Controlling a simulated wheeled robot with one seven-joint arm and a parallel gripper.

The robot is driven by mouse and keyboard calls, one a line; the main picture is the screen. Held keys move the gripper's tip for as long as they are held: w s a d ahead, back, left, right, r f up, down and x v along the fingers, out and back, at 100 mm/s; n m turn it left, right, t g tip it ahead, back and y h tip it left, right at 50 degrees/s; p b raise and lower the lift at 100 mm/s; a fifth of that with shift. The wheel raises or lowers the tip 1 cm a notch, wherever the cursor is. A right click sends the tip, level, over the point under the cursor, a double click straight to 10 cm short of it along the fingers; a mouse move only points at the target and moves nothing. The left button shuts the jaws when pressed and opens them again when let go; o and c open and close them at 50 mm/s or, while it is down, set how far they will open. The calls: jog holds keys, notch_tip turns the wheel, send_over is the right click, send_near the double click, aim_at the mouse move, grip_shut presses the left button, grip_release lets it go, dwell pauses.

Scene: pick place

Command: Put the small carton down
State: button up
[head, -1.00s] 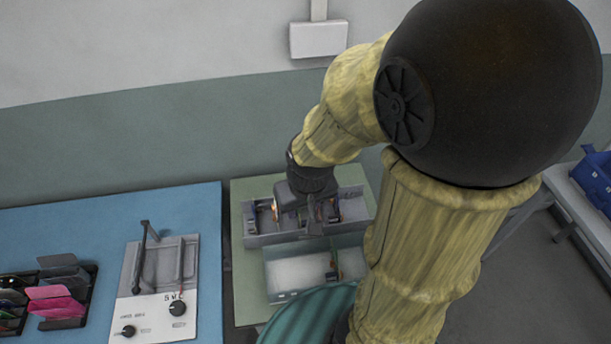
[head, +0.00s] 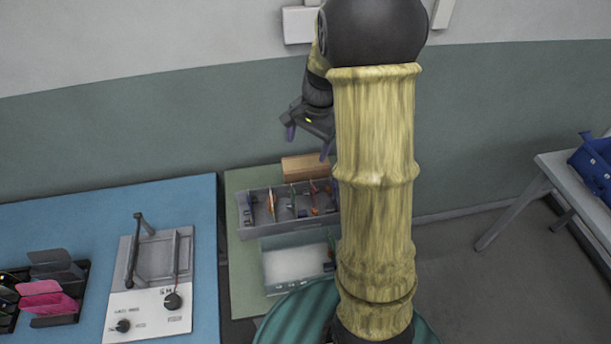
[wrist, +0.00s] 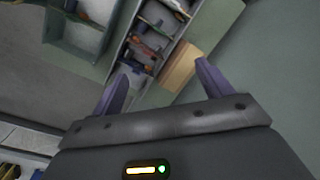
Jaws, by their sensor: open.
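A small brown carton (head: 306,166) lies on the green table top, just behind the grey divided tray, in the head view. Its right end is partly hidden by my arm. It also shows in the wrist view (wrist: 181,66), beside the tray's long wall. My gripper (head: 308,141) is open and empty, raised above the carton and apart from it. In the wrist view my two purple fingers (wrist: 160,70) stand wide apart, with nothing between them.
The grey divided tray (head: 247,222) holds several small items between its partitions. A pale shallow bin (head: 285,268) stands in front of it. A blue table (head: 60,215) with a control panel is at left. A blue crate (head: 592,170) is on a bench at right.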

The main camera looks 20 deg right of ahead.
jog(key=w+d+f+m+y+b, duration=0.1)
jog(key=w+d+f+m+y, duration=0.2)
jog(key=w+d+m, duration=0.6)
jog(key=shift+w+d+f+b, duration=0.35)
jog(key=shift+w+d+f, duration=0.05)
jog(key=shift+d+f, duration=0.45)
jog(key=p, duration=0.2)
send_near(306, 162)
jog(key=x, duration=0.5)
jog(key=shift+a+f, duration=0.1)
jog(key=shift+s, duration=0.1)
jog(key=p+x, duration=0.1)
jog(key=x, duration=0.3)
jog(key=shift+a+f, duration=0.25)
jog(key=shift+f, duration=0.25)
jog(key=shift+f, duration=0.1)
